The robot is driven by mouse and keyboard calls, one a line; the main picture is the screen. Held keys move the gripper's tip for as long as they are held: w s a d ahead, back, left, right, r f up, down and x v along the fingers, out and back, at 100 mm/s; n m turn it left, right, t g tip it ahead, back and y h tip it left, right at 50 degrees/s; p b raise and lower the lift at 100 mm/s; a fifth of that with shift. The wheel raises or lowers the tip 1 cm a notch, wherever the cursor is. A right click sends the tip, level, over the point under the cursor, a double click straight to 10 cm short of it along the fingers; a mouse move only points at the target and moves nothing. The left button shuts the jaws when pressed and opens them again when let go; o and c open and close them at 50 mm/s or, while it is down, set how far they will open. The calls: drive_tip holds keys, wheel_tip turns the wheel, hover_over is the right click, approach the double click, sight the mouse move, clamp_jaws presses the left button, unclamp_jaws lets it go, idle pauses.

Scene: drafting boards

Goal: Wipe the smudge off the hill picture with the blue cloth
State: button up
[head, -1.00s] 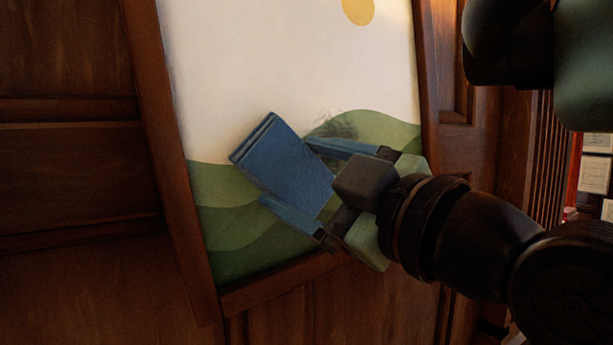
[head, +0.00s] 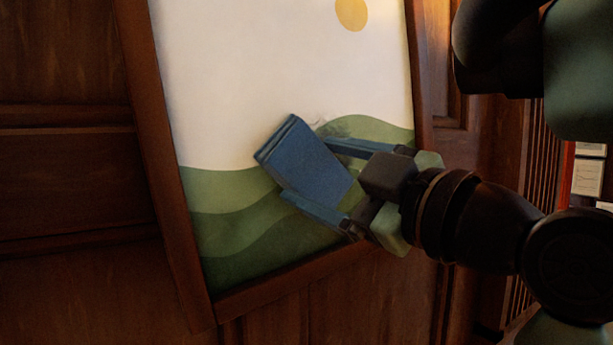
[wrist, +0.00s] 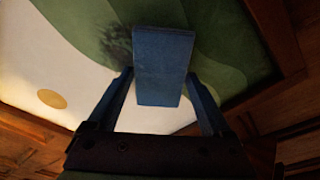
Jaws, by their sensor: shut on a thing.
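The hill picture (head: 230,90) shows green hills, a pale sky and a yellow sun, in a brown wooden frame. The blue cloth (head: 305,160) is a folded block between the fingers of my gripper (head: 313,168), which is shut on it. The dark grey smudge (head: 335,127) lies where the right hill meets the sky, just above and right of the cloth in the head view, partly hidden by the cloth and a finger. In the wrist view the smudge (wrist: 116,42) shows beside the cloth's left edge (wrist: 162,70). I cannot tell whether the cloth touches the picture.
The picture's wooden frame (head: 180,200) rises around it as a raised edge. Dark wood panelling (head: 70,180) lies behind and to the left. Small pale framed sheets (head: 588,178) show at the far right.

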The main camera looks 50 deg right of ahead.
drive_tip(key=s+d+r, duration=0.1)
drive_tip(key=s+d, duration=0.1)
drive_tip(key=d, duration=0.8)
drive_tip(key=shift+s+d+r+p, duration=0.15)
drive_tip(key=shift+d+r+p, duration=0.1)
drive_tip(key=shift+p, duration=0.05)
idle(0.6)
